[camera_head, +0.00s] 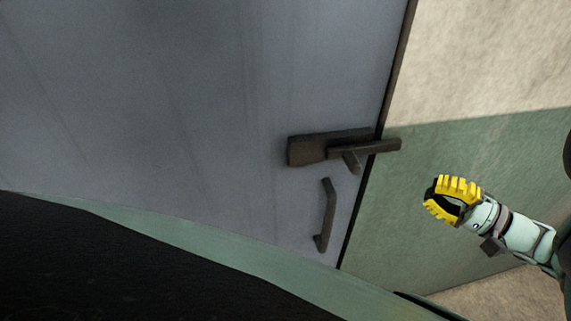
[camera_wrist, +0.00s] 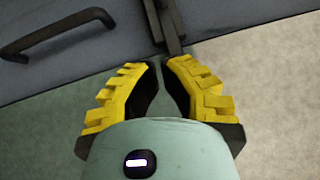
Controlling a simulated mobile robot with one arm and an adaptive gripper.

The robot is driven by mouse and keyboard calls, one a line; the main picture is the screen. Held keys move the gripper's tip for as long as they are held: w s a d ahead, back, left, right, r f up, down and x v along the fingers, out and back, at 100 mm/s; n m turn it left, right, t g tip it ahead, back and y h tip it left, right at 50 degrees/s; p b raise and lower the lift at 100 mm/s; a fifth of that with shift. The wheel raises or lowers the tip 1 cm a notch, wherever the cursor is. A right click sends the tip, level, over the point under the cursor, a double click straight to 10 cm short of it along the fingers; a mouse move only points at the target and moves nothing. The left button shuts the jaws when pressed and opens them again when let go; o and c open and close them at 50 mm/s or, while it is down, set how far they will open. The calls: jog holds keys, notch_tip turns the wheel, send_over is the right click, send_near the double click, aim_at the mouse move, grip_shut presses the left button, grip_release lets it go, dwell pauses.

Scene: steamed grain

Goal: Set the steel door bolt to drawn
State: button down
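The steel door bolt (camera_head: 308,149) is a dark brown metal piece on the grey door, near the door's right edge. Its bar (camera_head: 385,146) crosses the edge gap and lies over the green wall beside the door. Part of the bolt shows at the top of the wrist view (camera_wrist: 172,25), beyond my fingertips. My gripper (camera_head: 430,199), with yellow ribbed fingers, is right of the bolt, apart from it. In the wrist view its fingertips (camera_wrist: 159,63) nearly meet, with nothing held between them.
A dark pull handle (camera_head: 328,215) stands out from the door below the bolt; it also shows at the upper left of the wrist view (camera_wrist: 60,33). The wall (camera_head: 480,150) right of the door is green below and beige above. Free room lies between gripper and bolt.

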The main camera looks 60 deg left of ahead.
jog(key=p, duration=0.5)
send_near(357, 155)
jog(key=a, duration=0.4)
jog(key=shift+s+a+r+p, duration=0.2)
jog(key=shift+s+a+p, duration=0.05)
jog(key=shift+s+p, duration=0.25)
jog(key=shift+s+a+r+p, duration=0.15)
jog(key=shift+s+a+p, duration=0.1)
jog(key=shift+s+p, duration=0.2)
jog(key=shift+s+a+f+p, duration=0.1)
jog(key=shift+s+a+p, duration=0.15)
jog(key=shift+s, duration=0.15)
jog(key=shift+s+a+f+p, duration=0.1)
jog(key=shift+s+p, duration=0.1)
jog(key=shift+s, duration=0.25)
